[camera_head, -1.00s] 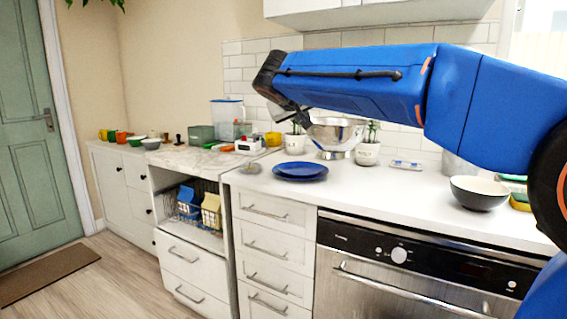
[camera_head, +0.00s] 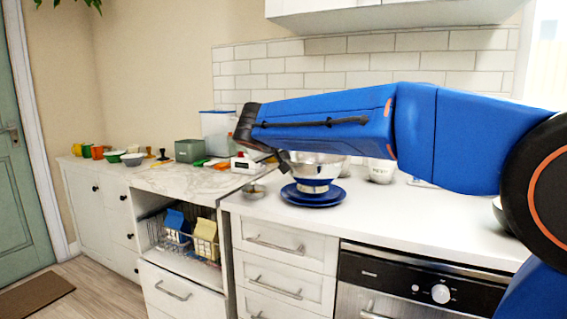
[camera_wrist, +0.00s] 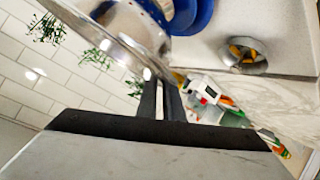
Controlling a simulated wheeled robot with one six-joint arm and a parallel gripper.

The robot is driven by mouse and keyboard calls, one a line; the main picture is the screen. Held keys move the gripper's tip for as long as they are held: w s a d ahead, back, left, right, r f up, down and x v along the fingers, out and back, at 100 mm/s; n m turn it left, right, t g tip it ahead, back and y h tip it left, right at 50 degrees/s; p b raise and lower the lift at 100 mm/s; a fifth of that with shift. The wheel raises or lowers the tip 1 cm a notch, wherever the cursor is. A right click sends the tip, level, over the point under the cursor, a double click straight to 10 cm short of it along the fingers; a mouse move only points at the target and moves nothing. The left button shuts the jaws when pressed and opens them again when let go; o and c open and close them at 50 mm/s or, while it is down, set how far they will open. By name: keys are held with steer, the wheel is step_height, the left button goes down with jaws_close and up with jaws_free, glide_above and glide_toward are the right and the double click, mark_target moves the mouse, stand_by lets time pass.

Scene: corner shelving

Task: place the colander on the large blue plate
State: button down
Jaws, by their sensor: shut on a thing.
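The silver colander (camera_head: 316,170) hangs at or just above the stacked blue plates, its foot over their middle; I cannot tell whether it touches. The large blue plate (camera_head: 313,203) lies on the white counter, with a smaller blue plate on it. My gripper (camera_head: 284,163) is shut on the colander's left rim. In the wrist view, the fingers (camera_wrist: 168,90) pinch the rim of the colander (camera_wrist: 122,28), and the blue plate (camera_wrist: 203,14) shows behind it. My arm hides part of the area behind the colander.
A small metal bowl (camera_head: 253,191) stands left of the plates, close to the counter's edge. A white potted plant's pot (camera_head: 380,171) stands behind to the right. A red-and-white device (camera_head: 243,165) and a green box (camera_head: 188,150) are on the marble counter.

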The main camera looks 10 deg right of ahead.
steer(key=shift+f, duration=0.95)
steer(key=c, duration=1.9)
jaws_free()
steer(key=v, duration=1.2)
steer(key=shift+s, duration=0.1)
